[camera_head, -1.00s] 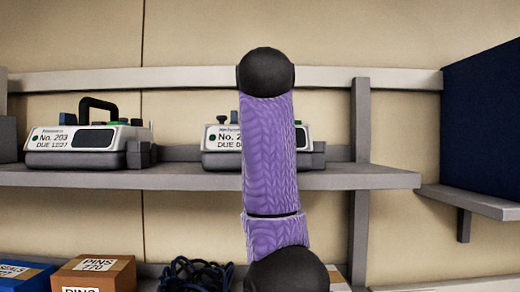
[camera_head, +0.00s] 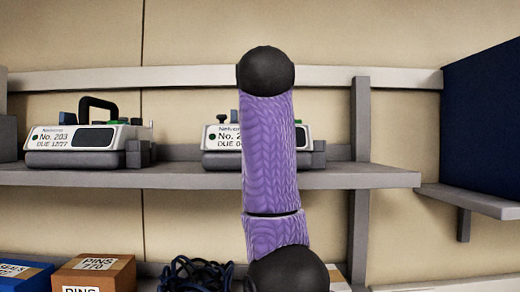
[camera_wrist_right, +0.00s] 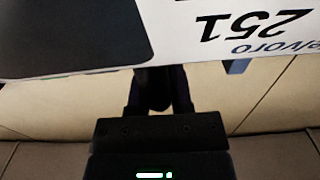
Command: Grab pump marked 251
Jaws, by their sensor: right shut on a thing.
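The pump marked 251 (camera_wrist_right: 225,45) fills the top of the right wrist view, its white label upside down beside a dark grey panel. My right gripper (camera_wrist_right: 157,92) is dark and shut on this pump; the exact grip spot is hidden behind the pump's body. In the head view a white and grey pump (camera_head: 222,142) on the shelf shows only "No. 2"; my purple arm covers the rest of its number. My left gripper is in neither view.
A pump marked 203 (camera_head: 75,142) with a black handle stands on the same grey shelf (camera_head: 380,180), to the left. Below are a pins box (camera_head: 95,272), a blue box (camera_head: 20,275) and dark coiled cable (camera_head: 195,272). A dark blue panel (camera_head: 485,130) stands right.

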